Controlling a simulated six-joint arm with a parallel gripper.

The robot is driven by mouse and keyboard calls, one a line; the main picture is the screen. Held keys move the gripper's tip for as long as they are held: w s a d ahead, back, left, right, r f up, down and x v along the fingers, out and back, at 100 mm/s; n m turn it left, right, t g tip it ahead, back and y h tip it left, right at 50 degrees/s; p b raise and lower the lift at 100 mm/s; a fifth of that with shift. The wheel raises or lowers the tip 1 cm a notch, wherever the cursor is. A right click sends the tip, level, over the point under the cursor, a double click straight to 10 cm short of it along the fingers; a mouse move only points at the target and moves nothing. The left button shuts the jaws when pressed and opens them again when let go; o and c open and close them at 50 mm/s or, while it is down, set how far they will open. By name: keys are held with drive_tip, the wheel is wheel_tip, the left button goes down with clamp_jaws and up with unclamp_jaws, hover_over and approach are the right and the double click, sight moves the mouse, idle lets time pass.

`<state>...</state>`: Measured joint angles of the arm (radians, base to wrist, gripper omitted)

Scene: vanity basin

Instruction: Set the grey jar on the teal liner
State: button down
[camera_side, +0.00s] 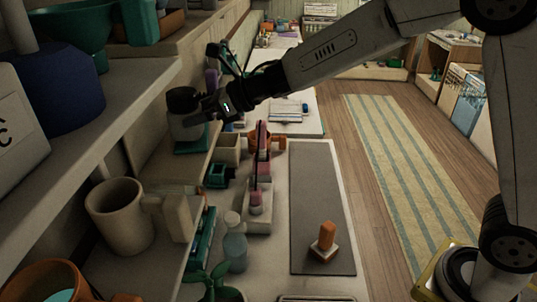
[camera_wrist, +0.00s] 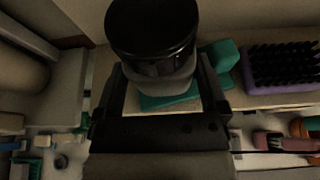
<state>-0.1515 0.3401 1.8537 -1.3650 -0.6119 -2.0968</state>
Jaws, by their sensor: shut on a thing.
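The grey jar (camera_side: 186,128) with a black lid is upright at the shelf on the left. My gripper (camera_side: 205,112) is shut on it from the right. In the wrist view the jar's grey body (camera_wrist: 160,84) is between my two fingers (camera_wrist: 162,92), with the black lid toward the camera. The teal liner (camera_side: 190,150) lies on the shelf directly below the jar; part of it shows past the jar in the wrist view (camera_wrist: 160,101). The jar hides the rest of the liner. I cannot tell whether the jar's base touches it.
A purple brush with black bristles (camera_wrist: 282,68) and a teal block (camera_wrist: 222,54) are close to the jar. A beige mug (camera_side: 118,215) stands on the nearer shelf. Below are a teal object (camera_side: 218,174) and a grey mat (camera_side: 318,215).

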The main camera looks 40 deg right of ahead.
drive_tip(key=shift+r, duration=0.25)
drive_tip(key=shift+r, duration=2.8)
drive_tip(key=s+d+f+m+t+h, duration=0.1)
drive_tip(key=s+d+f+m+h, duration=0.2)
drive_tip(key=d+f, duration=0.3)
drive_tip(key=s+d+f+m+t+h, duration=0.2)
drive_tip(key=s+d+f, duration=0.3)
drive_tip(key=d, duration=0.7)
drive_tip(key=shift+s+d+f+m+t+h, duration=0.2)
drive_tip(key=shift+f+m+t+h, duration=0.15)
drive_tip(key=shift+f, duration=0.4)
drive_tip(key=shift+w, duration=0.1)
drive_tip(key=w+a+r+n+y, duration=0.1)
drive_tip(key=w+a+r, duration=0.1)
drive_tip(key=a+r, duration=0.3)
drive_tip(key=w+a+r+n+g+y, duration=0.1)
drive_tip(key=w+a+r, duration=0.2)
drive_tip(key=a+r, duration=0.3)
drive_tip(key=w+a+r+n+g+y, duration=0.1)
drive_tip(key=w+a+r+n+y, duration=0.1)
drive_tip(key=a+r, duration=0.3)
drive_tip(key=shift+w+a+r, duration=0.1)
drive_tip(key=shift+w+a, duration=0.15)
drive_tip(key=shift+a, duration=0.45)
drive_tip(key=shift+w+a+r, duration=0.1)
drive_tip(key=shift+w+a, duration=0.1)
drive_tip(key=shift+a, duration=0.45)
